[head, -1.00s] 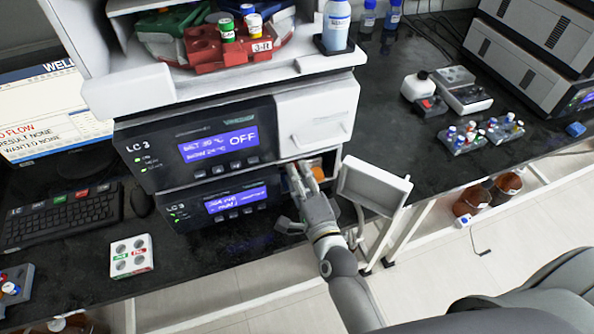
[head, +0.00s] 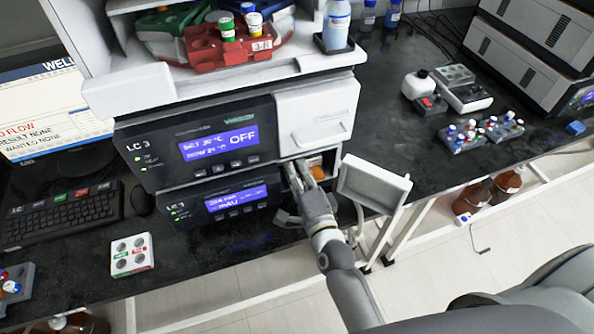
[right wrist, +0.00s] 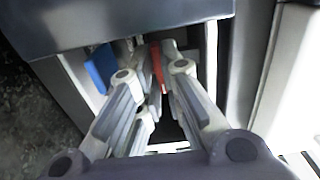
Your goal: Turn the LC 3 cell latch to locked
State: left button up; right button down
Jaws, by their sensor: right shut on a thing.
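The LC 3 stack (head: 190,150) stands on the dark bench, with the small door (head: 372,187) of its lower module swung open to the right. My right gripper (head: 298,174) reaches into the opened bay beside the lower display. In the right wrist view my right gripper (right wrist: 150,68) has its fingers close together around a narrow red lever (right wrist: 157,68), which looks like the cell latch. The fingers hide most of the latch, so its exact angle cannot be told. A blue piece (right wrist: 100,68) shows left of the fingers. My left gripper is not in view.
The open door hangs close to the right of my right wrist. A white vial block (head: 131,255) and a keyboard (head: 62,213) lie left on the bench. A bottle (head: 336,25) and a red vial rack (head: 230,48) stand on top of the stack.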

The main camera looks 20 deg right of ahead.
jog(key=n+p, duration=0.3)
jog(key=n, duration=0.1)
jog(key=shift+r, duration=0.2)
jog(key=shift+f+n+p, duration=0.15)
jog(key=shift+n+p, duration=1.3)
jog(key=shift+n, duration=1.95)
jog(key=shift+f+n+p, duration=0.1)
jog(key=shift+n+p, duration=1.3)
jog(key=shift+n, duration=2)
jog(key=c, duration=1.6)
grip_release()
jog(key=shift+s, duration=0.1)
jog(key=s, duration=1.2)
jog(key=shift+d, duration=0.2)
